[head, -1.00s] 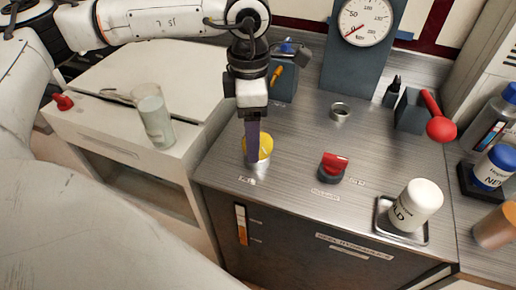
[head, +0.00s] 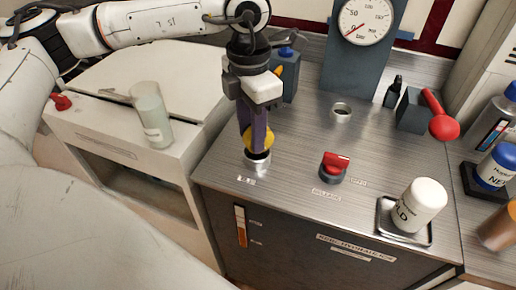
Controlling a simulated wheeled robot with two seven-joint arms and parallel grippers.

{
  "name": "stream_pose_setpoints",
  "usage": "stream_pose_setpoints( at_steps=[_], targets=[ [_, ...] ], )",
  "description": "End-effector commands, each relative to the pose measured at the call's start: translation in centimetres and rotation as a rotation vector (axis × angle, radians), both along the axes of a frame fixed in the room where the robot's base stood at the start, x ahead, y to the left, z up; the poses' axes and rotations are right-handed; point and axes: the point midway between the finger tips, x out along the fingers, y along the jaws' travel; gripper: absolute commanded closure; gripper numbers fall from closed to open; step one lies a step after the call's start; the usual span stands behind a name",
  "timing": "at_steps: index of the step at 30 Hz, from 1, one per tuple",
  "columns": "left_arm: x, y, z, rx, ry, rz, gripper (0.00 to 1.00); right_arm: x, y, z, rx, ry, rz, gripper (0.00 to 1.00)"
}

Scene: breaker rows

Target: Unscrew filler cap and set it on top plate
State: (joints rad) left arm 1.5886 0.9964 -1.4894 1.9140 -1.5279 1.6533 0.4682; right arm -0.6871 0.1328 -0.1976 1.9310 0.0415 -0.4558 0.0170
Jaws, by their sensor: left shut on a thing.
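The yellow filler cap (head: 260,141) is held between the purple fingers of my left gripper (head: 256,138). My left gripper is shut on it, just above the metal filler neck (head: 258,164). The neck's dark opening shows below the cap, so the cap looks lifted off and tilted. The brushed metal top plate (head: 290,170) spreads around the neck. My right gripper is not in view.
A red knob (head: 334,167) sits right of the neck. A white bottle (head: 418,205) stands in a small tray at the front right. A metal ring (head: 341,111), a red-handled lever (head: 441,125) and a gauge (head: 365,20) are behind. Bare plate lies between the neck and knob.

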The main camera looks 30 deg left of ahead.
Motion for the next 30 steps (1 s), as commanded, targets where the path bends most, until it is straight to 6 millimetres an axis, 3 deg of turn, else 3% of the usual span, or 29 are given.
stream_pose_setpoints(
  at_steps=[11,30],
  targets=[
    [0.1,0.4,-0.1,0.012,0.001,0.03,0.87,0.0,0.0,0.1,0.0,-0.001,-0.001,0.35],
    [0.0,0.1,2.4,0.005,0.002,0.021,0.87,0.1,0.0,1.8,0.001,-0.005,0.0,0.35]
  ],
)
